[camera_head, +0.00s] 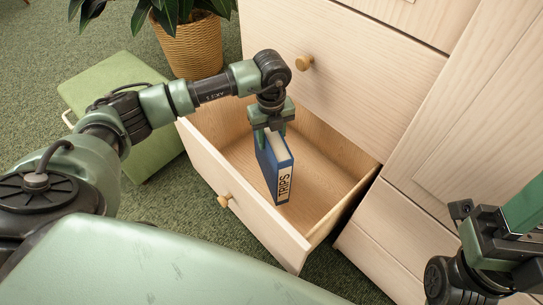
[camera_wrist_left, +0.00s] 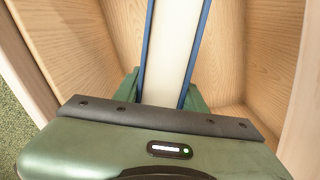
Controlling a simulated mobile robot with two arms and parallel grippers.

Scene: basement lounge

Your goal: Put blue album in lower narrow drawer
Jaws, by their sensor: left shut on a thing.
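The blue album (camera_head: 275,175), with "TRIPS" on its spine, is upright inside the open lower narrow drawer (camera_head: 240,200). My left gripper (camera_head: 270,130) is shut on the album's upper end from above. In the left wrist view the album (camera_wrist_left: 172,50) runs between the green fingers of my left gripper (camera_wrist_left: 165,90), its pale page edges facing the camera. The wooden drawer floor and walls (camera_wrist_left: 245,50) show around it. Whether the album's lower end touches the drawer floor, I cannot tell. My right arm shows at the lower right, but its fingertips are not clearly visible.
A closed drawer with a round knob (camera_head: 304,62) is above the open one. Closed cabinet fronts (camera_head: 450,150) stand to the right. A green stool (camera_head: 115,90) and a potted plant in a woven basket (camera_head: 190,45) stand at the left. The drawer's right part is empty.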

